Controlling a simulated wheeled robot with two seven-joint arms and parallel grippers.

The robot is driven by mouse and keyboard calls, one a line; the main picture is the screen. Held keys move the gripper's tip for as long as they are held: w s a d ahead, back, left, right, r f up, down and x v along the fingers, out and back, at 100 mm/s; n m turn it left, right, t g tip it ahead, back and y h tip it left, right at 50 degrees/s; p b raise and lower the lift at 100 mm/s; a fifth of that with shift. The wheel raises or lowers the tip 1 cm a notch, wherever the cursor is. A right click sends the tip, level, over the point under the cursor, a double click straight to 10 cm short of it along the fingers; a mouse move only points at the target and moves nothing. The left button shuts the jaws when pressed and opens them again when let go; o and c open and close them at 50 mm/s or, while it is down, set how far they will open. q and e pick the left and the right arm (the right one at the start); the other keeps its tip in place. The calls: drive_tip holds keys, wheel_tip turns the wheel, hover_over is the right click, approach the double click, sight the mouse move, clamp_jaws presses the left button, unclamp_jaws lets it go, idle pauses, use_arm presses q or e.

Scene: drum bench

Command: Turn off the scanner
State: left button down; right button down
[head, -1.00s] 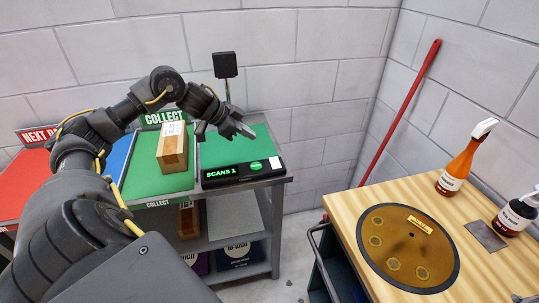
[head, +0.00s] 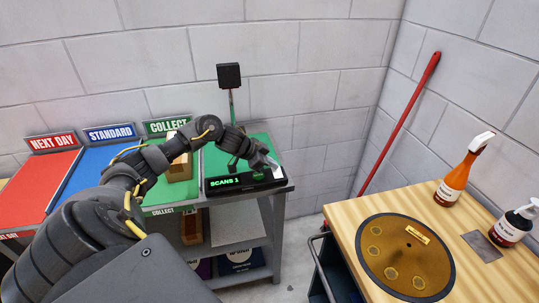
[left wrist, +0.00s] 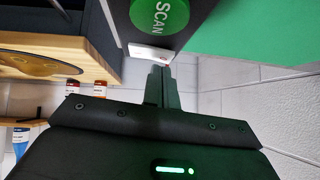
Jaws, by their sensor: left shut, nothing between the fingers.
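The scanner (head: 225,184) is a black console at the front edge of the green COLLECT section, with a lit green "SCANS 1" display. A thin post behind it carries a black box (head: 229,76). My left gripper (head: 272,164) is shut and empty at the console's right end, partly covering it. In the left wrist view, the fingertips (left wrist: 160,68) are close to a white patch (left wrist: 150,52) with a small mark, beside the round green SCAN button (left wrist: 160,14). I cannot tell whether they touch the patch. My right gripper is not in view.
A cardboard box (head: 180,168) stands on the green section behind my left arm. Blue STANDARD and red NEXT DAY (head: 35,187) sections lie left. A wooden bench (head: 470,270) with a round drum skin (head: 405,258) and bottles stands right. A red pole (head: 400,120) leans on the wall.

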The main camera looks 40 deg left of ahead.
use_arm(q)
drive_tip(key=shift+f, duration=0.35)
drive_tip(key=shift+f, duration=0.2)
drive_tip(key=shift+p, duration=0.3)
drive_tip(key=shift+s+d+r+p, duration=0.15)
drive_tip(key=shift+d+p, duration=0.1)
drive_tip(key=shift+p, duration=0.15)
drive_tip(key=shift+s+d+r+p, duration=0.1)
drive_tip(key=shift+s+d+p, duration=0.15)
drive_tip(key=shift+d+p, duration=0.1)
